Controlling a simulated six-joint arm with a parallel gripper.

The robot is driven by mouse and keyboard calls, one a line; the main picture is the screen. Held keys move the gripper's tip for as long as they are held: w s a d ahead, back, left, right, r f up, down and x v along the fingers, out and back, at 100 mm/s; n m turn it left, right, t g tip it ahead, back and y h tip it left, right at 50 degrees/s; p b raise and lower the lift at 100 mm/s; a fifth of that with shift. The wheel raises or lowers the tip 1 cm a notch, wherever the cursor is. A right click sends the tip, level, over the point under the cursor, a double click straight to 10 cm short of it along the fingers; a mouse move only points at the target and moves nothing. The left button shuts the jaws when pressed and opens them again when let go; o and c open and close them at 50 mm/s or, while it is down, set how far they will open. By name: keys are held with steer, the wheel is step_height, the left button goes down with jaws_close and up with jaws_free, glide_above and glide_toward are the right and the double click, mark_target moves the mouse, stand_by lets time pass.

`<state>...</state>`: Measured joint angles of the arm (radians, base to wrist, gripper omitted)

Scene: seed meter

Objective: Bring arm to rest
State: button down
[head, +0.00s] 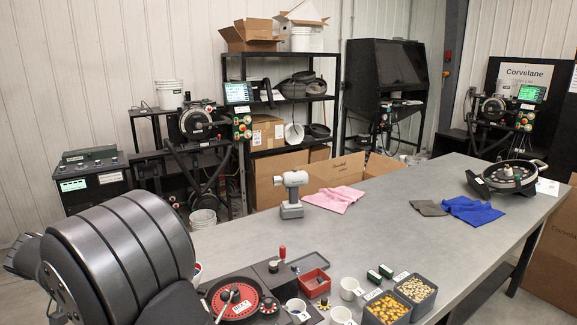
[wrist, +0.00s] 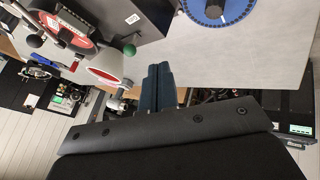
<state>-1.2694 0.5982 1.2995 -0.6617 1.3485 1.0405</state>
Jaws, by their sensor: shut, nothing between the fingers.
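My gripper (wrist: 160,72) shows in the wrist view as two dark blue fingers pressed together, with nothing between them. It hangs over the edge of the grey bench (wrist: 245,50), touching nothing that I can make out. In the head view my dark arm fills the lower left, and the gripper itself is hidden. The seed meter with its red disc (head: 233,299) sits on the bench just right of my arm; a red disc also shows in the wrist view (wrist: 76,27).
A red bin (head: 314,283), white cups (head: 351,288) and bins of yellow seed (head: 387,309) and pale seed (head: 416,289) stand at the bench front. The bench middle is clear.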

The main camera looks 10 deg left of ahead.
steer(key=shift+w+d+f, duration=1.1)
steer(key=shift+w+d, duration=0.05)
steer(key=shift+w, duration=0.15)
steer(key=shift+w+d+f, duration=1.1)
steer(key=shift+w, duration=0.15)
